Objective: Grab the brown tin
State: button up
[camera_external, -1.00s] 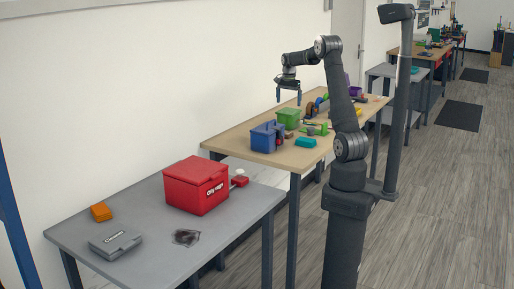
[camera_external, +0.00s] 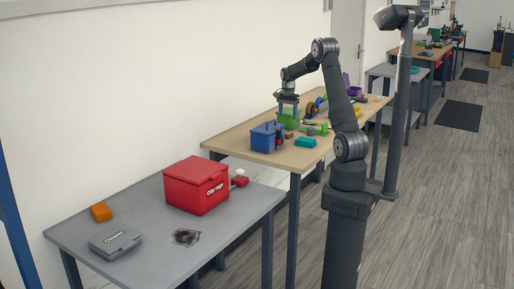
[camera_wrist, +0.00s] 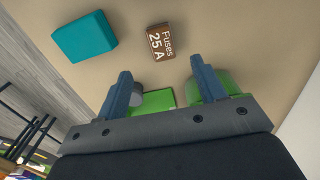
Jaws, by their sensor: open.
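The brown tin (camera_wrist: 160,41), with white lettering "Fuses 25 A", lies on the tan table at the upper middle of the wrist view. I cannot pick it out surely in the external view. My gripper (camera_wrist: 162,78) is open, with its two blue fingers pointing down over the table. The tin appears beyond the fingertips, roughly in line with the gap between them, and is untouched. In the external view, my gripper (camera_external: 289,110) hangs near the green container at the back of the tan table.
A teal block (camera_wrist: 84,37) lies left of the tin. A flat green object (camera_wrist: 153,101) and a green rounded thing (camera_wrist: 215,84) show by the fingers. A blue bin (camera_external: 266,136) stands at the table's near end. Bare table surrounds the tin.

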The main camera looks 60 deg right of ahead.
send_over(288, 133)
jog(key=f, duration=0.4)
jog(key=shift+w+a+f, duration=0.15)
jog(key=shift+a+f, duration=0.1)
jog(key=shift+f, duration=0.1)
jog(key=shift+d+f, duration=0.2)
jog(key=shift+f, duration=1.15)
jog(key=shift+d+f, duration=0.15)
jog(key=shift+f, duration=1.2)
jog(key=c, duration=1.1)
jog(key=shift+r, duration=0.1)
